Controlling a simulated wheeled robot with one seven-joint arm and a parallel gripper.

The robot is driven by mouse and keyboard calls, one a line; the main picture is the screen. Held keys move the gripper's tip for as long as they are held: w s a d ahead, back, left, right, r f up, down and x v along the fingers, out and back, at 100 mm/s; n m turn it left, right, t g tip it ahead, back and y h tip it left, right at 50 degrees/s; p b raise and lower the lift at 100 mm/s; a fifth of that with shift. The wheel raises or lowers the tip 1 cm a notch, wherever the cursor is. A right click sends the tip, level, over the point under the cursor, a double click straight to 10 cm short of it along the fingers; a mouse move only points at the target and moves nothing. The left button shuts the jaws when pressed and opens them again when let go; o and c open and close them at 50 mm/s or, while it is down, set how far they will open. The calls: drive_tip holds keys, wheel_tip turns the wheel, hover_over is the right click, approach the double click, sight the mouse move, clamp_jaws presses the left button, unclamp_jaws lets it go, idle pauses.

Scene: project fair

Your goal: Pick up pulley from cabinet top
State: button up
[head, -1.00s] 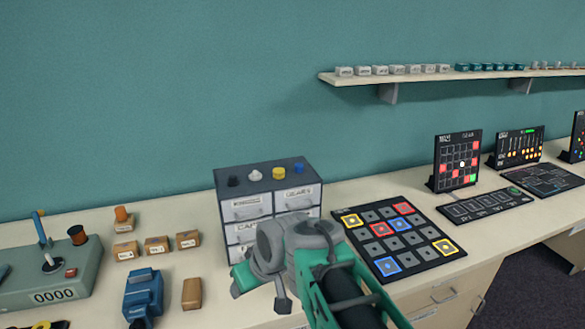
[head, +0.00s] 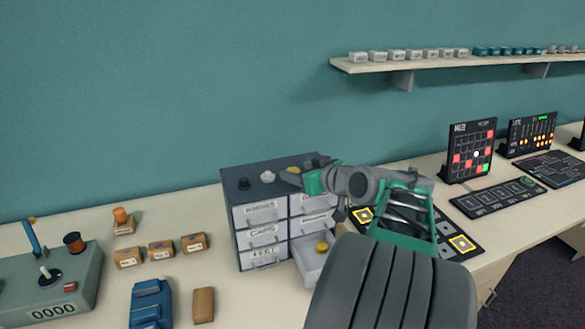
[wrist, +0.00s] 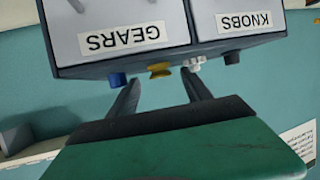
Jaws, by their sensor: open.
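The likely pulley is a yellow, spool-shaped piece (wrist: 159,70) on the top of the small drawer cabinet (head: 262,163). In the head view the yellow piece (head: 294,170) is partly covered by my gripper (head: 292,179). My gripper is open, its fingers reaching over the cabinet top from the right. In the wrist view, which is upside down, the pulley appears between the tips of my gripper (wrist: 160,80). Whether they touch it I cannot tell.
A blue piece (wrist: 117,80), a white gear (wrist: 195,63) and a black knob (wrist: 231,57) stand in a row with the pulley. A lower right drawer (head: 312,268) is open with a yellow piece inside. A wall shelf (head: 440,63) hangs right.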

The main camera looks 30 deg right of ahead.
drive_tip(key=shift+x, duration=0.8)
drive_tip(key=shift+s+a, duration=0.1)
clamp_jaws()
